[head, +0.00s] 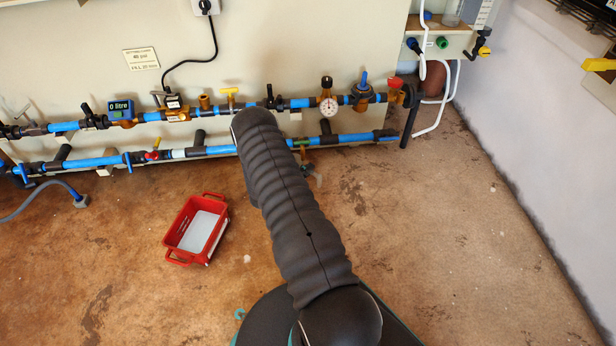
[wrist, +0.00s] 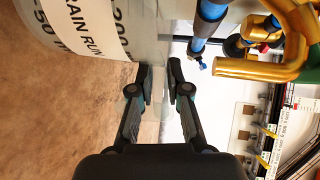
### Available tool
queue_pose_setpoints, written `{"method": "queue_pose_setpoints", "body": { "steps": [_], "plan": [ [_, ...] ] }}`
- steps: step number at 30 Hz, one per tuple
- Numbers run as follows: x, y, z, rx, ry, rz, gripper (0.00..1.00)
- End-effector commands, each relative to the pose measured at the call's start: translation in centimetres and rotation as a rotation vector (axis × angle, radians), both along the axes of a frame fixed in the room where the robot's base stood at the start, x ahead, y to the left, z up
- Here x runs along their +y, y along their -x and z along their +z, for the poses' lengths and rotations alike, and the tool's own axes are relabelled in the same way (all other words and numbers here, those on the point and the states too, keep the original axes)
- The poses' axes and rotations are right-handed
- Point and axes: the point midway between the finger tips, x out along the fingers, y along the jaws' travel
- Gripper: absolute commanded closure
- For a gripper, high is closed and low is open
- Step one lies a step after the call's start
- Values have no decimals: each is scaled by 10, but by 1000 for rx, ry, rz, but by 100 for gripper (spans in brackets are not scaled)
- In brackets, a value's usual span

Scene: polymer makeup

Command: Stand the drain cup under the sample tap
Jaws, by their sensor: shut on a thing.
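The drain cup (wrist: 65,10) is a translucent vessel with a white label and dark volume markings, cut off at the upper left of the wrist view. My gripper (wrist: 163,75) is shut on a clear part of it, between the two dark fingers. A brass bent spout (wrist: 240,68), which looks like the sample tap, is at the upper right of the wrist view, to the right of the fingertips. The cup appears apart from the spout. The head view shows my arm, but it hides the gripper and the cup.
A red crate (head: 168,240) with a pale bottom stands on the brown floor left of my arm. Blue pipes (head: 345,138) with valves and a gauge (head: 328,106) run along the wall. The floor on the right is clear up to the side wall.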

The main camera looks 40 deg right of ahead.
Motion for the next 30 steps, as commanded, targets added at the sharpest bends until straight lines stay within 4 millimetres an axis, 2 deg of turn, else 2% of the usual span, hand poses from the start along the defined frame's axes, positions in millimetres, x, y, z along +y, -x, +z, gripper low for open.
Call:
{"method": "queue_pose_setpoints", "body": {
  "steps": [7, 20, 21, 23, 30],
  "plan": [
    [-1, -2, -33, 0, 0, 0, 100],
    [-1, -2, -38, -1, 1, 0, 100],
    [-1, -2, -38, -1, 1, 0, 74],
    [-1, -2, -38, -1, 0, 0, 59],
    [-1, -2, -38, -1, 1, 0, 59]
  ]
}}
